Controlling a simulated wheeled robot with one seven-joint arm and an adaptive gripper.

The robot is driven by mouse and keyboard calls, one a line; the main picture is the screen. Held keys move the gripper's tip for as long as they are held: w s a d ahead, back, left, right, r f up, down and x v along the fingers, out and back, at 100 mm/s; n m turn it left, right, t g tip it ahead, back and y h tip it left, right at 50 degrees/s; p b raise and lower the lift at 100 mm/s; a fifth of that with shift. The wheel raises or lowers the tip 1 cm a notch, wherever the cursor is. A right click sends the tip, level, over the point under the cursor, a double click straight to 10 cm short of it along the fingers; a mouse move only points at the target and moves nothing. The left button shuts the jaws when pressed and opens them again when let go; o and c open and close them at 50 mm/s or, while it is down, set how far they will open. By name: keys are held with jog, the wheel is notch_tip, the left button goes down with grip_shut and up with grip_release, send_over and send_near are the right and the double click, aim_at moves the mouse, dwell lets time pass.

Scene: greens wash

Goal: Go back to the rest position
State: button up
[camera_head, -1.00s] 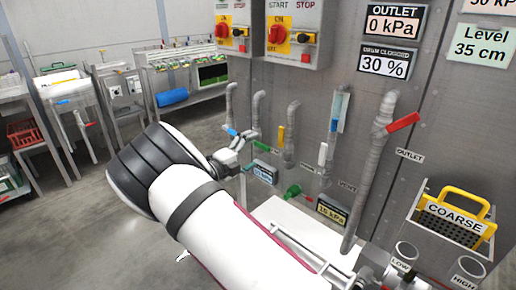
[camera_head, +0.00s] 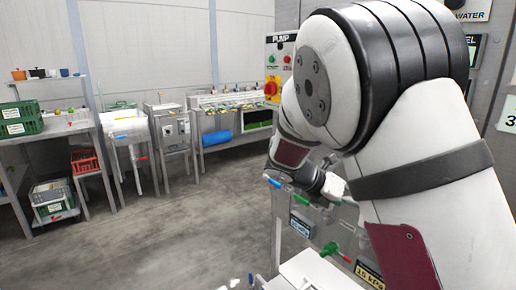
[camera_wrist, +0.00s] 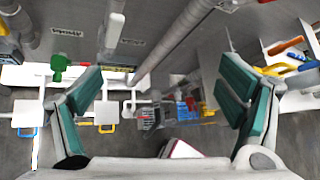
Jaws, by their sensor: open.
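My gripper (camera_wrist: 160,100) shows in the wrist view with its two green-padded fingers wide apart and nothing between them. Beyond the fingers are the grey panel with its pipes and the floor, seen at a tilt. In the head view my white and black arm fills the right side, raised and bent in front of the panel.
A green-handled valve (camera_head: 330,249) and a blue-handled valve (camera_head: 273,182) are close to my arm. A pump box (camera_head: 280,66) stands behind it. Benches (camera_head: 128,127) and green crates (camera_head: 20,118) line the far left. The grey floor (camera_head: 170,215) between is clear.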

jog(key=s+r+m+y+p, duration=0.1)
jog(key=s+r+m+y, duration=0.1)
jog(key=s+r+m, duration=0.3)
jog(key=s+d+r+m+g+y+p, duration=0.1)
jog(key=s+m+y, duration=0.1)
jog(key=s+m, duration=0.35)
jog(key=s+r+m+y+p, duration=0.1)
jog(key=s+r+m+y, duration=0.15)
jog(key=s, duration=0.55)
jog(key=s+a+r+m+t+y+p, duration=0.1)
jog(key=s+a+r+m+y+p, duration=0.1)
jog(key=s+m, duration=0.4)
jog(key=s+a+r+m+t+y+p, duration=0.2)
jog(key=s+m, duration=0.5)
jog(key=s, duration=0.5)
jog(key=shift+s+a+r, duration=0.35)
jog(key=shift+a+r, duration=0.5)
jog(key=shift+a, duration=0.25)
